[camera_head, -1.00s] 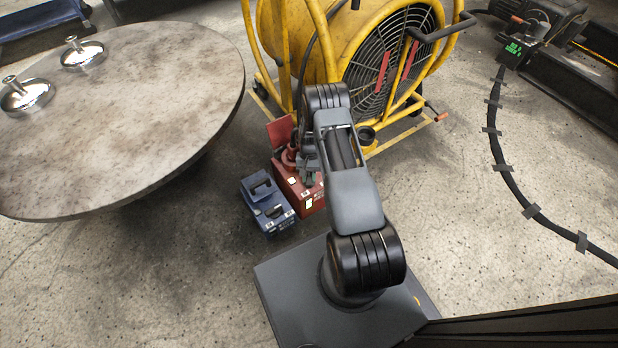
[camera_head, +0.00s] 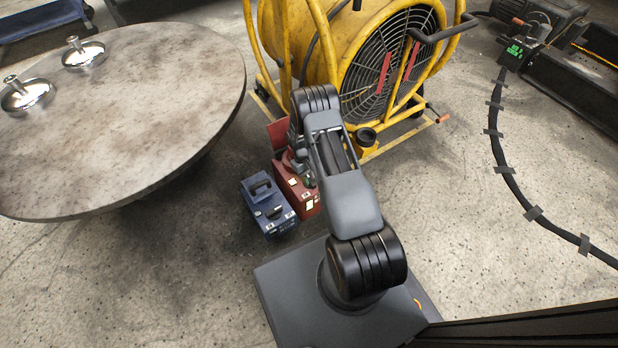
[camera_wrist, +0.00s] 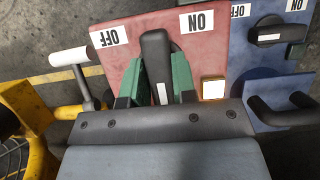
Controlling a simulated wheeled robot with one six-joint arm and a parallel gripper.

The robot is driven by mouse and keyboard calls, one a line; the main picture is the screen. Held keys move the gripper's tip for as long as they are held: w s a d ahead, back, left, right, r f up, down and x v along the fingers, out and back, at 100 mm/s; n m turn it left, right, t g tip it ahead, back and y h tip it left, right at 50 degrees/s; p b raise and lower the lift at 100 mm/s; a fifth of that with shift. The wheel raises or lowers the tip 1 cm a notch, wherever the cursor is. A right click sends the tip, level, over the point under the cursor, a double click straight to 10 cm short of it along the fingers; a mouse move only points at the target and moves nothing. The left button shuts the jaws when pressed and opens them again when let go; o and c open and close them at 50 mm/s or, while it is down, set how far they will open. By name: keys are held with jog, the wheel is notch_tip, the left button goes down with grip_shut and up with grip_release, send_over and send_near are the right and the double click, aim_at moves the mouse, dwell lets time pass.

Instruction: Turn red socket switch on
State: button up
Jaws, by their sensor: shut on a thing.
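The red socket box (camera_head: 307,205) stands on the floor beside the fan, partly hidden by my arm in the head view. In the wrist view its red face (camera_wrist: 208,60) carries an upside-down OFF label (camera_wrist: 109,37) on the left and an ON label (camera_wrist: 197,21) on the right. The black switch handle (camera_wrist: 155,45) points up the picture, between the two labels. My gripper (camera_wrist: 157,85) has its green fingers on either side of this handle and is shut on it. In the head view my arm mostly hides the gripper.
A blue socket box (camera_head: 262,212) stands close left of the red one; its black switch (camera_wrist: 276,34) shows in the wrist view. The yellow fan (camera_head: 385,65) is just behind. A round table (camera_head: 130,110) stands left.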

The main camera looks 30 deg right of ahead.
dwell(0.4)
jog(key=o, duration=0.9)
jog(key=p+v, duration=0.4)
jog(key=v, duration=0.9)
jog(key=shift+w+r+p, duration=0.15)
jog(key=shift+r+p, duration=0.15)
jog(key=shift+r, duration=0.05)
jog(key=shift+r, duration=0.1)
